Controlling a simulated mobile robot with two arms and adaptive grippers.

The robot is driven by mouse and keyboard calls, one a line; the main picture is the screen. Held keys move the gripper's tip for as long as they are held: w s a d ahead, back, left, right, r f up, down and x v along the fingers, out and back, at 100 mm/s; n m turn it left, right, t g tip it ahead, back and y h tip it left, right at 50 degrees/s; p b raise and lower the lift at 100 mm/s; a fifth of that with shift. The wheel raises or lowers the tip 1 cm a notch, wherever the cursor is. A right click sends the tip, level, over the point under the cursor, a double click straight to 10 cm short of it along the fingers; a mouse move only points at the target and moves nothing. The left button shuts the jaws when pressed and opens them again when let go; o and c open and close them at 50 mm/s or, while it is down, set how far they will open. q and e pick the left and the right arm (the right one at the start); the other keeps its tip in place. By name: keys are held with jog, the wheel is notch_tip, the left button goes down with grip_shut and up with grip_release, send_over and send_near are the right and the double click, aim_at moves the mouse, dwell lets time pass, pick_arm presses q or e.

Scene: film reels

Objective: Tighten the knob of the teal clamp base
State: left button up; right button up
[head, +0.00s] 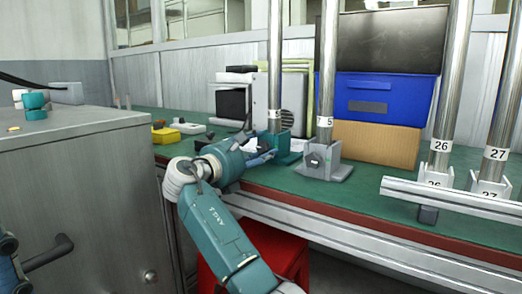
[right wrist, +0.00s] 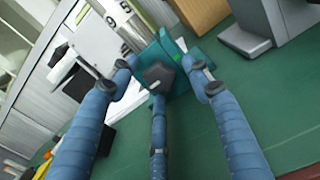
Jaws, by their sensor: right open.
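The teal clamp base (head: 291,146) stands on the green bench top at the foot of a metal post. In the right wrist view the same teal base (right wrist: 183,52) fills the upper middle, with its dark knob (right wrist: 158,76) facing me. My right gripper (head: 268,157) is at the front of the base. Its blue fingers (right wrist: 163,80) are open and spread around the knob, one on each side and one below. I cannot tell whether any finger touches it. In the head view the gripper hides the knob. Blue parts at the lower left edge look like my left gripper (head: 8,250), mostly cut off.
A grey clamp base (head: 321,160) with its own post stands close on the right. Posts marked 26 (head: 440,150) and 27 (head: 494,155) stand further right behind a metal rail (head: 450,200). A blue bin (head: 385,97) is behind. A grey cabinet (head: 80,200) is at left.

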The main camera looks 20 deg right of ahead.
jog(key=c, duration=1.2)
jog(key=shift+o, duration=0.2)
